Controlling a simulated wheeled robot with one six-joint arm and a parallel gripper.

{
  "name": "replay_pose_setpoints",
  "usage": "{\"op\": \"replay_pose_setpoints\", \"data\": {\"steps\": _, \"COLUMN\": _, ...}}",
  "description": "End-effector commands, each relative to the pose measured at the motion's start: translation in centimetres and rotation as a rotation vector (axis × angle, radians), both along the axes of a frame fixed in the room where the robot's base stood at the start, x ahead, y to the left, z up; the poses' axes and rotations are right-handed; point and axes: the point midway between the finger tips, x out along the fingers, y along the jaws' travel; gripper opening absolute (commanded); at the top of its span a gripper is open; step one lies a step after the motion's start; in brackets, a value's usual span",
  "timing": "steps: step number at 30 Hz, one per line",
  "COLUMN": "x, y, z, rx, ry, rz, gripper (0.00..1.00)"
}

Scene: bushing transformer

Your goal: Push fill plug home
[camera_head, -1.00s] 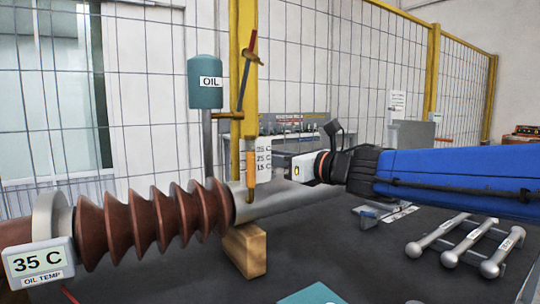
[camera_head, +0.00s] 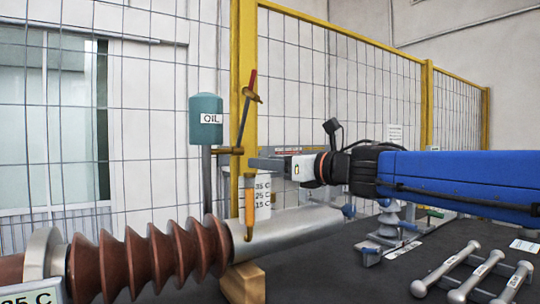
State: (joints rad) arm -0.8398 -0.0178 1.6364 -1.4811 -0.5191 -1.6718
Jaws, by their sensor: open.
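I cannot pick out the fill plug for certain. The bushing lies along the front, with brown ribbed sheds (camera_head: 150,258) at left and a grey metal sleeve (camera_head: 285,232) at right, resting on a wooden block (camera_head: 243,283). My gripper (camera_head: 256,164) reaches in from the right, above the sleeve, with its fingers pointing left. It is open, and nothing shows held in it. Its fingertips appear near an upright orange tube (camera_head: 249,200) and the yellow post; the depth between them is unclear.
A teal OIL tank (camera_head: 206,120) stands on a pole behind the bushing. A thin red-tipped rod (camera_head: 247,100) slants above the tube. A white temperature scale (camera_head: 263,196) is behind. Grey bars with ball ends (camera_head: 475,270) lie on the dark table at right. A mesh fence closes the back.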

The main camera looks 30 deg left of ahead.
Motion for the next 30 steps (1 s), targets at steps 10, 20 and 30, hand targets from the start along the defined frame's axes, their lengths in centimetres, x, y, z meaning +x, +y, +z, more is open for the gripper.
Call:
{"op": "replay_pose_setpoints", "data": {"steps": 10, "x": 0.1, "y": -0.1, "z": 2.5, "rx": 0.0, "ry": 0.0, "rz": -0.003, "gripper": 0.47}}
{"op": "replay_pose_setpoints", "data": {"steps": 20, "x": 0.2, "y": -0.1, "z": 2.5, "rx": -0.001, "ry": 0.0, "rz": -0.004, "gripper": 0.47}}
{"op": "replay_pose_setpoints", "data": {"steps": 30, "x": 2.4, "y": -3.1, "z": 2.7, "rx": 0.046, "ry": 0.1, "rz": -0.09, "gripper": 0.47}}
